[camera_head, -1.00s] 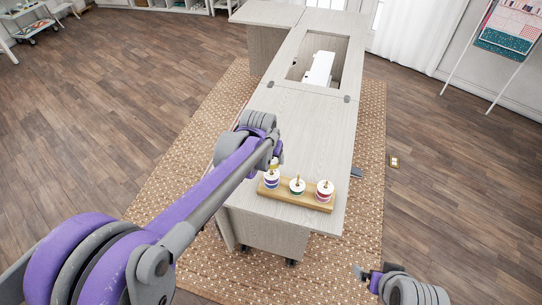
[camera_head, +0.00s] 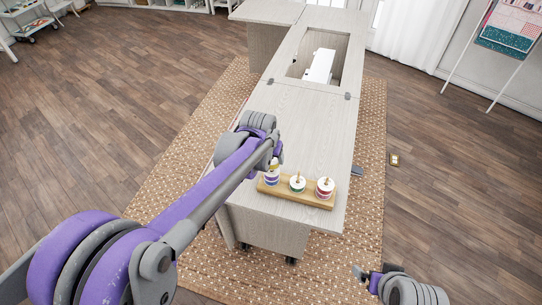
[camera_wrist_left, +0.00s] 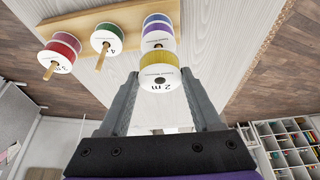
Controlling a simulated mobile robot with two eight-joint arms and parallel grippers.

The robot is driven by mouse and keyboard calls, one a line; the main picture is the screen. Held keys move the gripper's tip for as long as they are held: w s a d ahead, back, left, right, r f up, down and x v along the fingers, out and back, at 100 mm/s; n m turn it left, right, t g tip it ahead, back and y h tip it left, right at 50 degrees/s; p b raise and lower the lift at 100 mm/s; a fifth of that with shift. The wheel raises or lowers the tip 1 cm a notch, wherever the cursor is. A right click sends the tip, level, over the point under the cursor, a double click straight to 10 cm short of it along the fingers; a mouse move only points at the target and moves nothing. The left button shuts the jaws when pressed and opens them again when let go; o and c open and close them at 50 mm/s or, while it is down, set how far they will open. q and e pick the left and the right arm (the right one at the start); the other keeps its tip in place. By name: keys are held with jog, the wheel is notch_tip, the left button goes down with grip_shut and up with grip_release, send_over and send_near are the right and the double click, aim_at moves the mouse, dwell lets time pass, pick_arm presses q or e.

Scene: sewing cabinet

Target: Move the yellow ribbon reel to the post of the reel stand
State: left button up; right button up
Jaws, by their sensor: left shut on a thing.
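My left gripper (camera_wrist_left: 160,90) is shut on the yellow ribbon reel (camera_wrist_left: 162,72), whose white face points toward the wrist camera. The reel stand (camera_head: 315,200) is a wooden bar at the table's near end. A red reel (camera_head: 325,188) and a green reel (camera_head: 297,184) sit on it, with wooden post tips showing above them. Purple and blue reels (camera_wrist_left: 157,36) are stacked at its left end. The yellow reel overlaps this stack in the left wrist view; whether it touches the stack or has the post inside is hidden. My right gripper (camera_head: 366,272) is low at right, away from the stand; its jaws are unclear.
The pale table (camera_head: 310,125) is clear behind the stand, up to a rectangular opening holding a white machine (camera_head: 320,67). A patterned rug (camera_head: 368,150) lies beneath. A small dark object (camera_head: 357,171) shows at the table's right edge.

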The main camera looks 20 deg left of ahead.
pick_arm(q)
jog(key=shift+f+b, duration=0.7)
jog(key=shift+f, duration=0.45)
jog(key=o, duration=1.4)
jog(key=v, duration=1)
jog(key=shift+r+p, duration=0.4)
jog(key=shift+s, duration=0.15)
jog(key=s+a+f+p, duration=0.1)
jog(key=s+f, duration=0.2)
jog(key=s, duration=0.8)
jog(key=s+a+f+n, duration=0.1)
jog(key=s+f, duration=0.3)
jog(key=s, duration=0.7)
jog(key=shift+a+t+p, duration=0.3)
jog(key=shift+t+p, duration=0.1)
